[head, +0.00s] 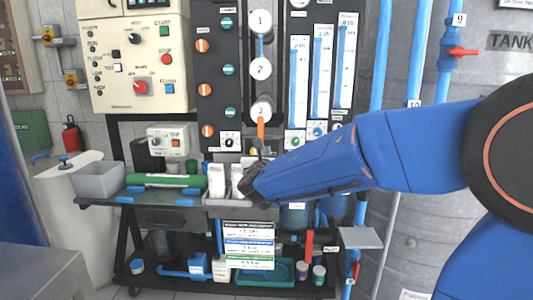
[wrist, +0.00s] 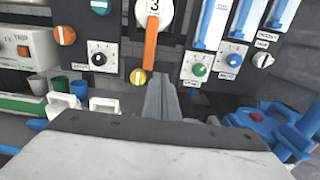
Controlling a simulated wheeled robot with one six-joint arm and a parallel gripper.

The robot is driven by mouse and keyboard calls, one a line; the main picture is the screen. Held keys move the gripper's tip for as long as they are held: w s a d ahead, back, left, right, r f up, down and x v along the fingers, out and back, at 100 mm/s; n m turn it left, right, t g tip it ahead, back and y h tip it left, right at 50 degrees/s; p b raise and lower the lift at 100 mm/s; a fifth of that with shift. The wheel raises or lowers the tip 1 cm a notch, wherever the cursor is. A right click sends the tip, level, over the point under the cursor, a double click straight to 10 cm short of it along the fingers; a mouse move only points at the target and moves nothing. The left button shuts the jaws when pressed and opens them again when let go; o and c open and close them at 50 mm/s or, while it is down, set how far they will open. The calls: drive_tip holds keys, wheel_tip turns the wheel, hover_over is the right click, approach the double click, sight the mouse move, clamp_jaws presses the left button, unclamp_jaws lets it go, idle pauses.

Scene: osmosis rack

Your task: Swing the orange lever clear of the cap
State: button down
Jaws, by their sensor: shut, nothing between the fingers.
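The orange lever (head: 261,129) hangs nearly straight down from the round white cap marked 3 (head: 261,111) on the dark panel. In the wrist view the lever (wrist: 151,50) tilts slightly, its top overlapping the lower part of the cap (wrist: 150,8). My gripper (head: 254,172) is below the lever in the head view. Its grey fingers (wrist: 163,84) are closed together, empty, with their tips just below and right of the lever's lower end in the wrist view. I cannot tell whether they touch it.
A black dial (wrist: 99,53) is left of the lever, and green (wrist: 199,70) and blue (wrist: 234,60) knobs are to the right. White-handled containers (head: 217,180) stand on the shelf below.

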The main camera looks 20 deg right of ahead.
drive_tip(key=shift+x, duration=4.8)
drive_tip(key=w+a, duration=0.2)
drive_tip(key=a, duration=0.4)
drive_tip(key=shift+r, duration=0.45)
drive_tip(key=shift+a, duration=0.1)
drive_tip(key=shift+s, duration=0.1)
drive_tip(key=v, duration=0.8)
drive_tip(key=shift+r, duration=0.1)
